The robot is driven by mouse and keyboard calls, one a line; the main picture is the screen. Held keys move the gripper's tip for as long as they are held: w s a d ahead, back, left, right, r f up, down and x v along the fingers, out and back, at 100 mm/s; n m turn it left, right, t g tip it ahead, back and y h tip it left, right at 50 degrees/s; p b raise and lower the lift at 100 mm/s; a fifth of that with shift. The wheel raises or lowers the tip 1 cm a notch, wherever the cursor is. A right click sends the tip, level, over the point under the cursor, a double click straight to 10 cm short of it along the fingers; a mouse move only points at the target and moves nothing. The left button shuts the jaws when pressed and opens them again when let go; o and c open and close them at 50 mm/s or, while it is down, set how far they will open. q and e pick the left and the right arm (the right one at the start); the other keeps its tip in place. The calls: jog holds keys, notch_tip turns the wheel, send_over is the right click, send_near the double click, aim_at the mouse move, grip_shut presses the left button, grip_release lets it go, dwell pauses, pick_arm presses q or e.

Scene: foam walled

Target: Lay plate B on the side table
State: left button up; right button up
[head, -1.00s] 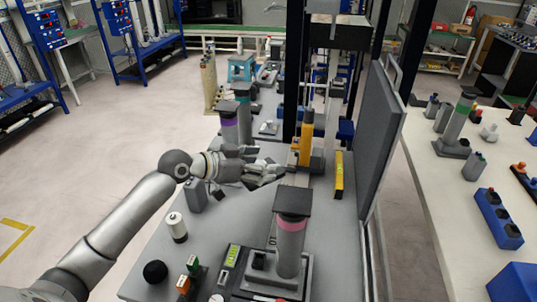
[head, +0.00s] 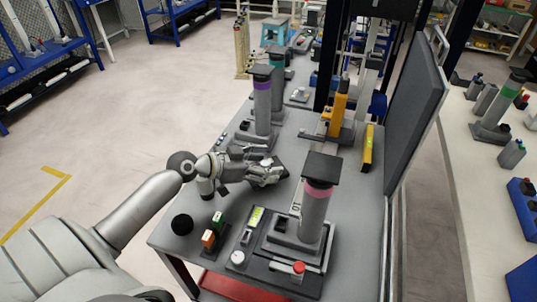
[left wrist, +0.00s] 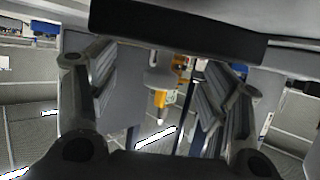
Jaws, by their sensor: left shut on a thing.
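My left gripper (head: 268,172) is low over the grey table (head: 352,215), left of the pink-banded post (head: 314,215). It is shut on a dark flat piece, probably a plate, which spans the fingertips in the left wrist view (left wrist: 178,30). The fingers hide much of it in the head view, and no letter is readable. A dark square plate (head: 323,168) lies on the pink-banded post. Similar dark tops sit on the purple-banded post (head: 262,105) and the teal-banded post behind it. A pale table (head: 462,205) stands at right; I cannot tell which table is the side table. My right gripper is not in view.
A yellow tool (head: 338,112) and a yellow level (head: 367,150) are farther back. A grey foam wall (head: 415,115) separates the grey and pale tables.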

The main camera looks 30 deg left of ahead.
pick_arm(q)
jog(key=shift+w+f, duration=0.15)
jog(key=shift+f, duration=0.5)
jog(key=shift+f, duration=0.1)
